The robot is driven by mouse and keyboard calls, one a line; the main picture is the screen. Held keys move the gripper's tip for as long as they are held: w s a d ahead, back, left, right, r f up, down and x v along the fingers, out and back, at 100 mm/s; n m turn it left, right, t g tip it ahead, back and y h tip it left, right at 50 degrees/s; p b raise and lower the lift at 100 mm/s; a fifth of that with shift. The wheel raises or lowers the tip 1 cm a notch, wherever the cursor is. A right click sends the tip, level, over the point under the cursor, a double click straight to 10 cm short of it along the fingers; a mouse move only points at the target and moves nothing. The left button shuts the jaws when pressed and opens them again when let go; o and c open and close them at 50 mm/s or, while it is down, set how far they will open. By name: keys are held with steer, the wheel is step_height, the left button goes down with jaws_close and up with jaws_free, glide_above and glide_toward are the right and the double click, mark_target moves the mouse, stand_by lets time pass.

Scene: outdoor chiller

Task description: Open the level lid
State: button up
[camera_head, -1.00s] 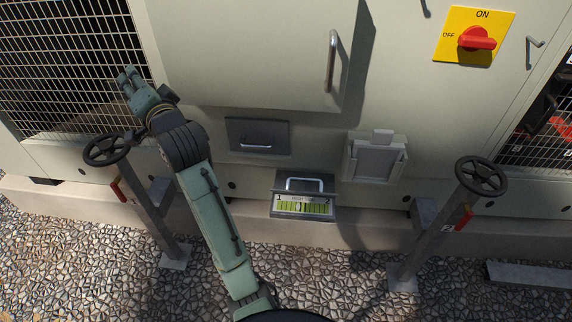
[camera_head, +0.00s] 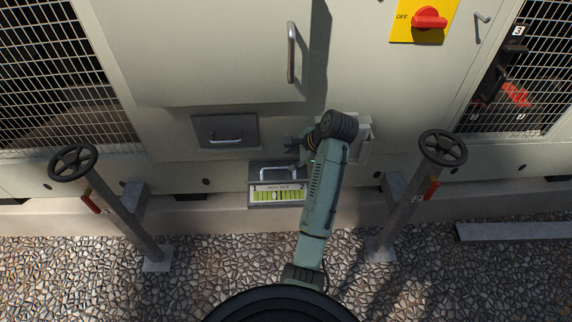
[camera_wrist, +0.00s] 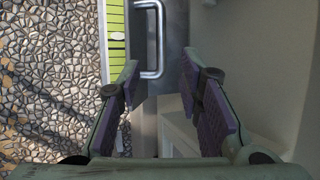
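The level box (camera_head: 251,195) is low on the chiller's front, with a yellow-green gauge strip (camera_head: 272,195) marked 1 to 2. A grey lid with a metal handle (camera_head: 279,166) is above the strip. In the wrist view the gauge (camera_wrist: 115,35) and the handle (camera_wrist: 159,35) lie ahead, turned sideways. My gripper (camera_head: 296,147) is just above and right of the handle. In the wrist view my gripper (camera_wrist: 160,62) is open, with the handle's lower end between or just beyond the fingertips. I see no clear contact. My arm hides part of the box's right side.
A dark panel with a handle (camera_head: 226,131) is up and left. A pale box (camera_head: 364,136) is partly hidden behind my arm. Valve wheels (camera_head: 72,162) and (camera_head: 443,148) on posts stand at both sides. A red switch (camera_head: 429,18) is top right.

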mark_target(279, 168)
steer(key=p+x, duration=0.1)
steer(key=x, duration=0.8)
steer(key=shift+w+a+f, duration=0.2)
steer(key=shift+f, duration=0.1)
jaws_close()
stand_by(0.4)
